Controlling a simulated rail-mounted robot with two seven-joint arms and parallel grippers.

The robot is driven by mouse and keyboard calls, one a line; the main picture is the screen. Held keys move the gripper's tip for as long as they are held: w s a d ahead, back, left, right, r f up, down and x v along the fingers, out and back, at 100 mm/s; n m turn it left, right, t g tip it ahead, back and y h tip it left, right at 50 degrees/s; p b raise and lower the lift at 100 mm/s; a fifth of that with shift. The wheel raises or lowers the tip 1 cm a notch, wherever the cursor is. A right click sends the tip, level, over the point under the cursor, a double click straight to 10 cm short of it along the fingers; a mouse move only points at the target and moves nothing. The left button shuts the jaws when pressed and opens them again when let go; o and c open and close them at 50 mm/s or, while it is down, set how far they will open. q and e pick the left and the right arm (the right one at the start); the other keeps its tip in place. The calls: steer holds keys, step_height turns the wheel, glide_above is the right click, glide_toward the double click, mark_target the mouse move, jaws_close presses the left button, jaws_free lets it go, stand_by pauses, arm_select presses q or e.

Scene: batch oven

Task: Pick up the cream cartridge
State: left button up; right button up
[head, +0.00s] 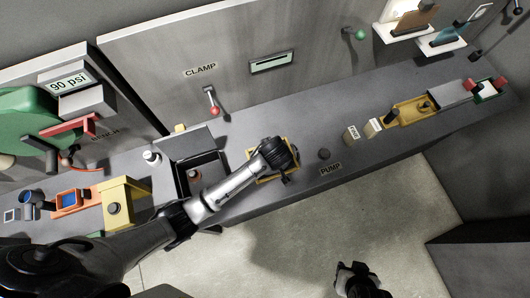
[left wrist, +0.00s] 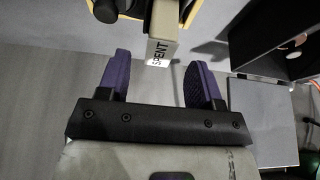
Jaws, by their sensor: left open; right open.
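My left arm reaches in from the left, and its gripper (head: 286,170) is over a yellow-edged frame (head: 257,178) on the counter. In the left wrist view, the purple fingers of the left gripper (left wrist: 155,80) are wide apart with nothing between them. A pale cream block marked SPENT (left wrist: 160,50) is just beyond the fingertips, roughly centred on the gap. I cannot tell whether this block is the cream cartridge. Two small cream labelled blocks (head: 352,132) (head: 375,126) stand further right on the counter. My right gripper (head: 353,268) is open and low, over the floor.
An open dark box (head: 205,161) is left of the yellow frame. A yellow holder (head: 408,111) stands further right. A red-handled CLAMP lever (head: 213,100) is on the back wall. Bare counter lies behind the gripper.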

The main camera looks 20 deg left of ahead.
arm_select(q)
steer(key=shift+p+x, duration=0.3)
steer(key=shift+x, duration=2.25)
steer(key=shift+c, duration=0.2)
steer(key=c, duration=1)
steer(key=shift+r, duration=0.1)
